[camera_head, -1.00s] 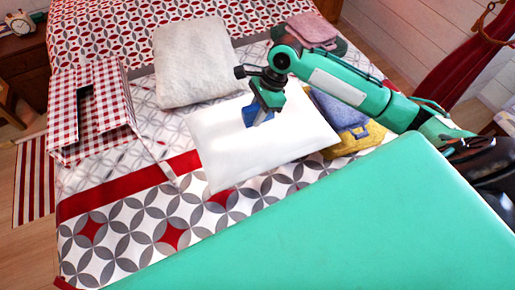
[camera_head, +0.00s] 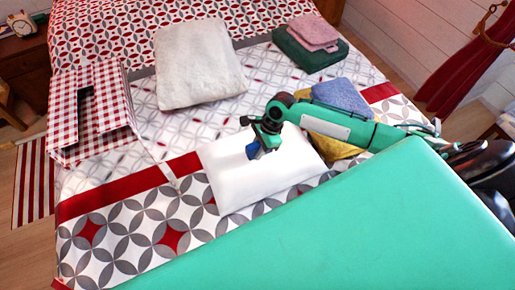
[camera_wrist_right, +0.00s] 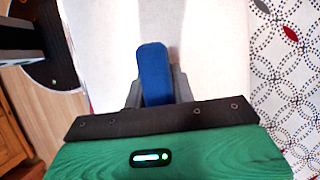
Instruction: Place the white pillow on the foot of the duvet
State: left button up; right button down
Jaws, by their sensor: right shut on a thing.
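The smooth white pillow (camera_head: 240,187) lies over the red stripe and the patterned foot part of the duvet (camera_head: 140,222). My right gripper (camera_head: 257,151) is above the pillow's upper part and shut on it. In the right wrist view the blue finger (camera_wrist_right: 155,75) presses against the white pillow (camera_wrist_right: 110,45), which fills the middle of that view. I cannot tell whether the pillow rests fully on the duvet or is partly lifted. My left gripper is not in view.
A textured cream pillow (camera_head: 198,65) lies farther up the bed. A red checked bag (camera_head: 92,112) lies at left. Folded pink (camera_head: 313,33) and dark green cloths (camera_head: 309,52) lie at back right. Blue (camera_head: 343,97) and yellow cloths (camera_head: 335,144) lie partly behind my arm.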

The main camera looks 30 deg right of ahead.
jog(key=c, duration=1.6)
grip_release()
jog(key=o, duration=0.4)
jog(key=shift+f, duration=0.1)
jog(key=shift+o, duration=0.2)
jog(key=shift+d+r, duration=0.15)
jog(key=shift+r, duration=0.2)
jog(key=v, duration=1)
jog(key=shift+d+r, duration=0.1)
jog(key=shift+r, duration=0.15)
jog(key=shift+d+r, duration=0.15)
jog(key=shift+r, duration=0.3)
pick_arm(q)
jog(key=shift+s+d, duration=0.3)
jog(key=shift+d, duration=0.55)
